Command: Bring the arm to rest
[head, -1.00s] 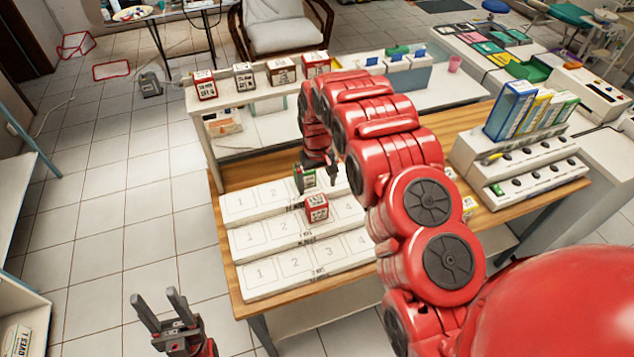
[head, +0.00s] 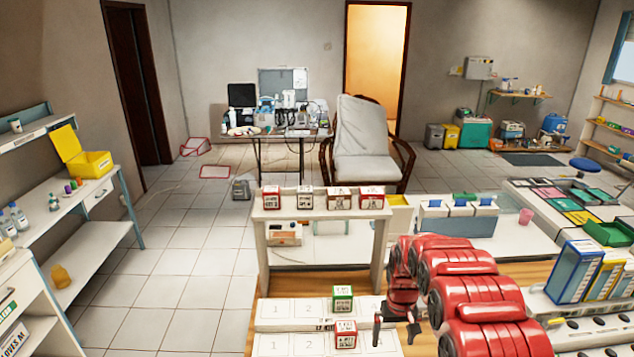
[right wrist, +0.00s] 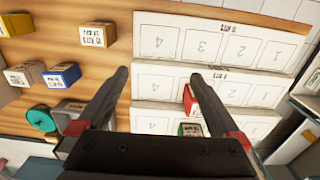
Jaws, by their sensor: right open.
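My right arm (head: 470,290) is red and reaches in from the lower right over the wooden table. My right gripper (head: 395,330) is open, with nothing between its fingers, at the right part of the white numbered step rack (head: 275,312). In the right wrist view the open fingers (right wrist: 160,75) spread over the rack and the wood. A green-and-white box (head: 343,298) stands on the rack left of the gripper, apart from it. A red-and-white box (head: 345,334) stands one step nearer. My left gripper is out of view.
A white shelf (head: 322,208) with several small boxes stands behind the rack. Blue and yellow cartons (head: 573,272) stand on a dispenser at the right. In the right wrist view several small boxes (right wrist: 97,36) lie on the wood at the left. Open floor (head: 190,290) lies left of the table.

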